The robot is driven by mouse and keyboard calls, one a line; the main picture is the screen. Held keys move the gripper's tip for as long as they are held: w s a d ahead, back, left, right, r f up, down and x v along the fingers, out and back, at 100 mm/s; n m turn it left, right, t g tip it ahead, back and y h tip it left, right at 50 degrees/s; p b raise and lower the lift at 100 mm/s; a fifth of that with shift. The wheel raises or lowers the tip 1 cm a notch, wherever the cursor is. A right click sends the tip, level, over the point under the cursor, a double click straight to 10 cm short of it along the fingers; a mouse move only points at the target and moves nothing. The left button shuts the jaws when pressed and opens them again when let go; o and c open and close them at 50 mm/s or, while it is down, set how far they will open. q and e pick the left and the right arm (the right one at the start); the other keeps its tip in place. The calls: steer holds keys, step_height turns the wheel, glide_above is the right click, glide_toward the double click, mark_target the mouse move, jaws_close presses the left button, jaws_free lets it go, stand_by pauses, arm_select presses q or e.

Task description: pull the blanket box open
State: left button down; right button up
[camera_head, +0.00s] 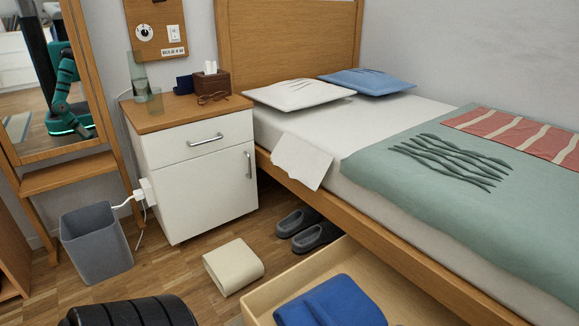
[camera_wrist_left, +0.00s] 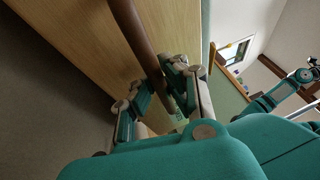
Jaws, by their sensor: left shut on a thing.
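The blanket box (camera_head: 297,272) is a light wooden drawer under the bed, in the bottom middle of the head view. It stands partly pulled out, and a folded blue blanket (camera_head: 335,303) lies inside. Its front is below the head picture. In the left wrist view I see a light wooden panel (camera_wrist_left: 75,45) with a dark brown bar handle (camera_wrist_left: 133,32). My left gripper (camera_wrist_left: 160,86) is shut around the handle. My right gripper is not clearly seen in either view.
The bed's wooden side rail (camera_head: 400,250) runs above the box. Grey slippers (camera_head: 310,232) and a cream object (camera_head: 233,266) lie on the floor left of it. A white nightstand (camera_head: 205,180) and a grey bin (camera_head: 96,245) stand farther left.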

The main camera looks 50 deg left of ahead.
arm_select(q)
steer(key=shift+s+f, duration=0.1)
steer(key=shift+f, duration=0.1)
steer(key=c, duration=1.5)
jaws_free()
steer(key=shift+o, duration=0.8)
steer(key=shift+r, duration=0.15)
steer(key=v, duration=1.2)
steer(key=shift+r, duration=0.1)
